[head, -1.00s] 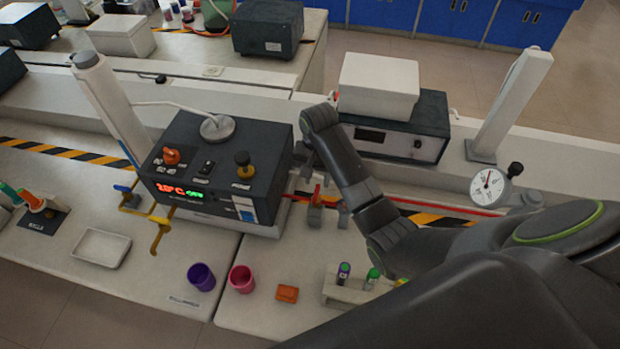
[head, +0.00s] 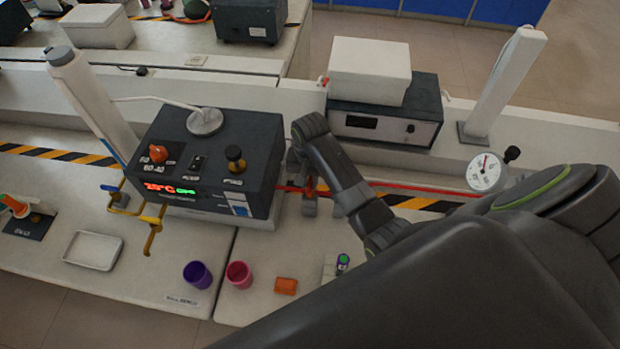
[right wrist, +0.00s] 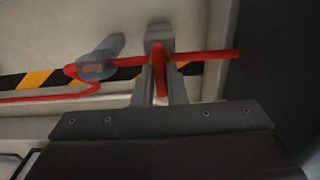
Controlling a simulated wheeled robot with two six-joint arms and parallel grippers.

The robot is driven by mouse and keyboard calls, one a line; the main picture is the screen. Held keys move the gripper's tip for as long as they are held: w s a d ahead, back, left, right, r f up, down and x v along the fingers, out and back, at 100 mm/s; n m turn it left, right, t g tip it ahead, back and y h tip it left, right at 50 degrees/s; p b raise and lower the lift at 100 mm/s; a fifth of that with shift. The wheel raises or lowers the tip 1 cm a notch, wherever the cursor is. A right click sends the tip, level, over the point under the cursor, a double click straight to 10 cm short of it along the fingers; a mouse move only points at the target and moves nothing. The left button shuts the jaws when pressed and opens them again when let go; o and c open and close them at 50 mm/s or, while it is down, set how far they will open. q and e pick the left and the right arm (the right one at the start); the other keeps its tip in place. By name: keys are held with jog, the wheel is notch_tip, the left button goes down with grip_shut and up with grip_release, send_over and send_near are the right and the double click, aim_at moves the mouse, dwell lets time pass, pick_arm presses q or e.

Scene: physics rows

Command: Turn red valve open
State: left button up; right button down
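The red valve's handle (right wrist: 160,82) stands out from a grey valve body on a red pipe (right wrist: 205,56). In the right wrist view my right gripper (right wrist: 161,88) has one grey finger on each side of the handle, close against it, with little or no gap. In the head view my right arm reaches down from the right, and the right gripper (head: 310,195) is at the valve, beside the dark box. The arm and fingers partly hide the valve there. My left gripper is not in view.
A dark control box (head: 212,165) stands left of the valve. A gauge (head: 485,172) is on the right. Purple (head: 197,275) and pink (head: 239,275) cups and an orange block (head: 286,286) lie in front.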

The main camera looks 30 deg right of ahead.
jog(key=shift+n, duration=0.3)
jog(key=n, duration=0.3)
jog(key=shift+n, duration=0.4)
jog(key=n, duration=0.4)
jog(key=shift+n, duration=0.3)
jog(key=n, duration=0.4)
jog(key=shift+n, duration=2.4)
jog(key=shift+r, duration=0.1)
jog(key=c, duration=1.5)
grip_release()
jog(key=shift+o, duration=0.2)
